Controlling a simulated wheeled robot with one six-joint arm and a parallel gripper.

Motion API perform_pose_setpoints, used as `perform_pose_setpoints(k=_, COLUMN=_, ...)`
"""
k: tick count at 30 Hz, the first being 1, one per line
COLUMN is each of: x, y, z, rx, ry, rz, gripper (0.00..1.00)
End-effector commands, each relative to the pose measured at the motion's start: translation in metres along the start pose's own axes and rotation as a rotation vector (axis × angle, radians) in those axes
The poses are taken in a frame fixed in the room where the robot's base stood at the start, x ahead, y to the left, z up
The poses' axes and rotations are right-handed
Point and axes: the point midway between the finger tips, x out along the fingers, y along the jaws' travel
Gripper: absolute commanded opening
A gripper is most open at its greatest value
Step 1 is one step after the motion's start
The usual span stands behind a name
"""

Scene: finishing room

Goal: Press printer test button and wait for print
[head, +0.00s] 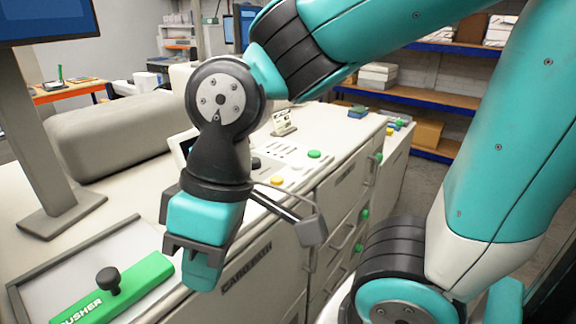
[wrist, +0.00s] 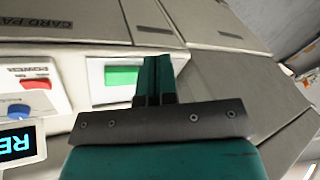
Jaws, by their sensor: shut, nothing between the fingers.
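A green rectangular button (wrist: 121,76) in a white frame shows in the wrist view, just left of my fingertips. No label on it is readable, so I cannot tell whether it is the test button. My gripper (wrist: 153,68) is shut and empty, its fingers together; I cannot tell whether they touch the panel. In the head view my gripper (head: 198,280) points down in front of the long pale machine (head: 246,262). A red switch (wrist: 36,84) marked POWER, a blue knob (wrist: 18,111) and a lit display (wrist: 17,143), partly cut off, sit at the left.
A green pusher (head: 115,292) with a black knob lies in a tray at lower left. A monitor (head: 45,20) stands behind it. The machine top carries a green button (head: 314,154) and a yellow button (head: 277,181). Shelves (head: 430,95) stand at the back right.

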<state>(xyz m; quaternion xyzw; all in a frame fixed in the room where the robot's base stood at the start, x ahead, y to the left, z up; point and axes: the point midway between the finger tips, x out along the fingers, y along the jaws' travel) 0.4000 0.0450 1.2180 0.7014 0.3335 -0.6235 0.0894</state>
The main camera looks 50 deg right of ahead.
Motion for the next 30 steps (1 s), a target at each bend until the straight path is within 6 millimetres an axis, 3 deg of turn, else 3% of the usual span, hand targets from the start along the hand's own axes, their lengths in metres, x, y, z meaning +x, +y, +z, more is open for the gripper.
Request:
perform_pose_setpoints(k=5, x=-0.003, y=0.004, z=-0.005, rx=0.023, ry=0.013, rz=0.003, gripper=0.00)
perform_pose_setpoints(k=8, x=-0.010, y=0.020, z=-0.023, rx=0.114, ry=0.062, rz=0.014, gripper=0.00)
perform_pose_setpoints(k=11, x=-0.024, y=0.058, z=-0.050, rx=0.285, ry=0.159, rz=0.040, gripper=0.00)
perform_pose_setpoints(k=14, x=-0.044, y=0.118, z=-0.073, rx=0.501, ry=0.291, rz=0.081, gripper=0.00)
perform_pose_setpoints(k=17, x=-0.066, y=0.185, z=-0.079, rx=0.714, ry=0.426, rz=0.134, gripper=0.00)
perform_pose_setpoints(k=20, x=-0.088, y=0.251, z=-0.070, rx=0.910, ry=0.557, rz=0.194, gripper=0.00)
perform_pose_setpoints(k=24, x=-0.118, y=0.332, z=-0.034, rx=1.148, ry=0.726, rz=0.285, gripper=0.00)
perform_pose_setpoints(k=27, x=-0.134, y=0.376, z=-0.001, rx=1.281, ry=0.825, rz=0.347, gripper=0.00)
perform_pose_setpoints(k=30, x=-0.146, y=0.405, z=0.029, rx=1.374, ry=0.899, rz=0.396, gripper=0.00)
